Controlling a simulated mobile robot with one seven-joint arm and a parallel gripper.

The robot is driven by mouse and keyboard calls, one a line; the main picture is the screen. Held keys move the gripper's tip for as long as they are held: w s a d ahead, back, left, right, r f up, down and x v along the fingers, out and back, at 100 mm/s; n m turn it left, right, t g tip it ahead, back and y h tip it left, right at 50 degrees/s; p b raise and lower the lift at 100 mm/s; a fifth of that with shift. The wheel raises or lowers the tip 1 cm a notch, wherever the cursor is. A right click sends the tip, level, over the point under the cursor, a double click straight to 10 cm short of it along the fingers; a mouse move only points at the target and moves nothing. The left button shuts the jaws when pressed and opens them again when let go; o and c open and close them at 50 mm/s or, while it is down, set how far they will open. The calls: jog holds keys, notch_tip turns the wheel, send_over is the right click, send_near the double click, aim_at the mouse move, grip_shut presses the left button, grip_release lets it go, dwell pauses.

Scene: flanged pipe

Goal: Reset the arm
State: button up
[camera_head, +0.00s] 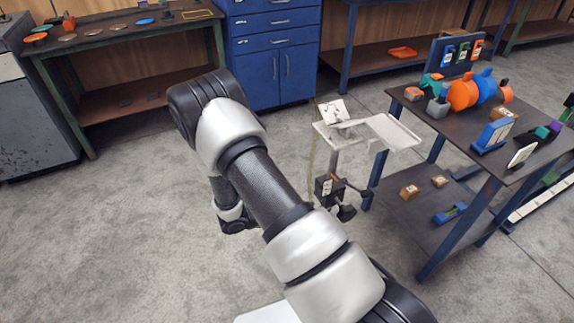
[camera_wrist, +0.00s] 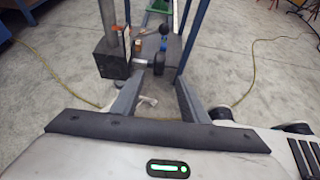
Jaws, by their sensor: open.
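My arm (camera_head: 262,185) rises from the lower right of the head view, bends at a black elbow joint (camera_head: 203,97) and folds down to a black and silver wrist part (camera_head: 232,218). My gripper is hidden behind the arm in the head view. In the wrist view my gripper (camera_wrist: 158,97) shows two grey fingers spread apart. I see nothing held between them; floor and a small pale shape, which I cannot identify, show beyond the gap.
A tray stand (camera_head: 395,130) with a black box (camera_head: 328,188) and knobs is right of my arm; the box also shows in the wrist view (camera_wrist: 112,60). A dark workbench (camera_head: 440,125) with coloured pipe parts stands further right. Floor at left (camera_head: 110,240) is clear.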

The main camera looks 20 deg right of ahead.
notch_tip(320, 180, up, 13)
jog(key=s+m+g+y, duration=0.1)
jog(key=m+g+y, duration=0.1)
jog(key=m, duration=0.4)
jog(key=s+a+r+m+t+y, duration=0.2)
jog(key=s+a+r+m+y, duration=0.25)
jog(key=r, duration=0.35)
jog(key=s+a+r+m+t+y, duration=0.2)
jog(key=s+a+r+m+y, duration=0.15)
jog(key=s+r, duration=0.4)
jog(key=s+a+r+m+t+y, duration=0.3)
jog(key=a+r+m, duration=0.15)
jog(key=r, duration=0.55)
notch_tip(320, 180, up, 16)
jog(key=p, duration=1.7)
jog(key=shift+d+r, duration=0.15)
jog(key=shift+m, duration=0.25)
jog(key=shift+d, duration=0.1)
